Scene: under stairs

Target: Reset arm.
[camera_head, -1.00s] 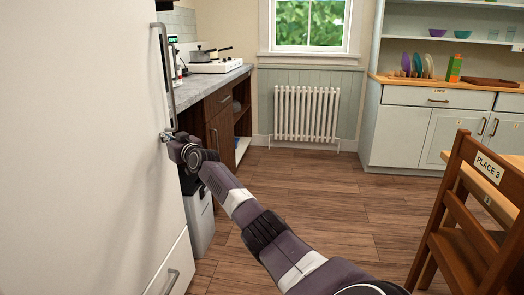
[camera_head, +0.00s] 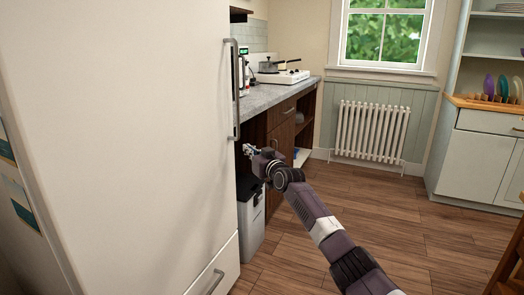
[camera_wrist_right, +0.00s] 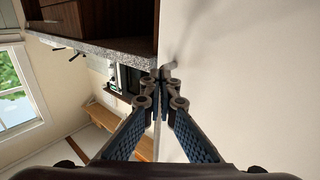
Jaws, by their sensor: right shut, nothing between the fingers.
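My right arm comes in from the lower right in the head view. Its gripper (camera_head: 249,150) is beside the edge of the white fridge door (camera_head: 130,130), just below and to the right of the lower end of the door's vertical handle (camera_head: 235,90). In the right wrist view, the gripper's fingers (camera_wrist_right: 161,78) meet at their tips with nothing held between them. The white door (camera_wrist_right: 250,90) fills the right of that view, close to the fingers. The fridge door looks shut. My left gripper is not in view.
A grey bin (camera_head: 251,215) stands under the counter (camera_head: 270,98), right beside the fridge. A lower drawer handle (camera_head: 213,282) sticks out from the fridge. A radiator (camera_head: 371,131) and a pale cabinet (camera_head: 477,165) stand farther back. The wooden floor (camera_head: 420,235) between is clear.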

